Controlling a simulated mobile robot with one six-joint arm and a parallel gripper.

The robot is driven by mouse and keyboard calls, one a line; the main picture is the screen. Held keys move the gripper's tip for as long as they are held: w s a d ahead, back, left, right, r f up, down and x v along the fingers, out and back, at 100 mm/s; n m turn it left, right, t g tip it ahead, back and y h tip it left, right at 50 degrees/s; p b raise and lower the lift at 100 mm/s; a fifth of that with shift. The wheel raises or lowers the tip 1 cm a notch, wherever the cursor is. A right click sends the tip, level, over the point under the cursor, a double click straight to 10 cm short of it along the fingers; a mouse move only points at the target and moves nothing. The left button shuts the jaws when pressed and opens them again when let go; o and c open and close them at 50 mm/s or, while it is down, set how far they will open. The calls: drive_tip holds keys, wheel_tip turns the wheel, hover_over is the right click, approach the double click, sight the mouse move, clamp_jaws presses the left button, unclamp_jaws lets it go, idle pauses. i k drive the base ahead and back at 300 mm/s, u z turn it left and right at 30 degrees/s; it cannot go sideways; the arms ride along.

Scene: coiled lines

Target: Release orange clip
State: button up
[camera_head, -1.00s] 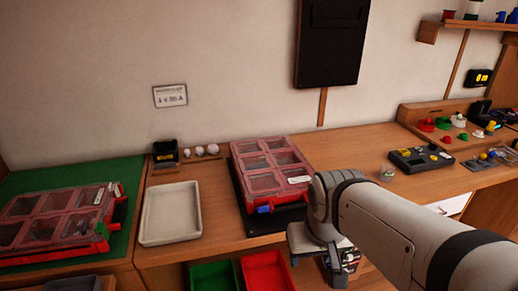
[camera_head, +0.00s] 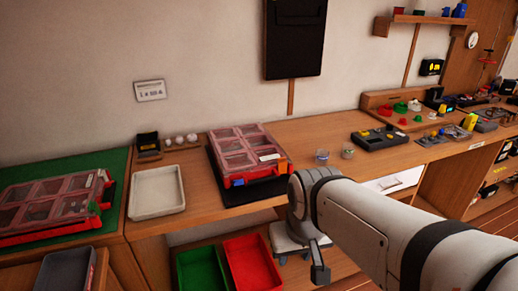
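The orange clip (camera_head: 282,165) sits at the right front corner of a red case with a clear, divided lid (camera_head: 238,150). A blue clip (camera_head: 238,182) is at the left of the same front edge. The case lies shut on a black mat (camera_head: 226,196) on the wooden bench. My gripper (camera_head: 302,265) hangs in front of the bench, below and right of the case. Its fingers look apart, with nothing seen between them. It does not touch the orange clip.
A white tray (camera_head: 156,194) is left of the case. A second red case (camera_head: 50,204) lies on a green mat. Green (camera_head: 202,270) and red (camera_head: 252,264) bins stand below the bench. Two small jars (camera_head: 322,156) and a black device (camera_head: 381,138) are to the right.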

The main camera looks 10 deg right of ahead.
sight(283, 163)
drive_tip(key=z, duration=0.4)
drive_tip(key=i, duration=0.3)
drive_tip(key=u, duration=0.15)
drive_tip(key=k, duration=1.35)
drive_tip(key=z, duration=0.45)
drive_tip(key=i, duration=1.95)
drive_tip(key=u, duration=0.45)
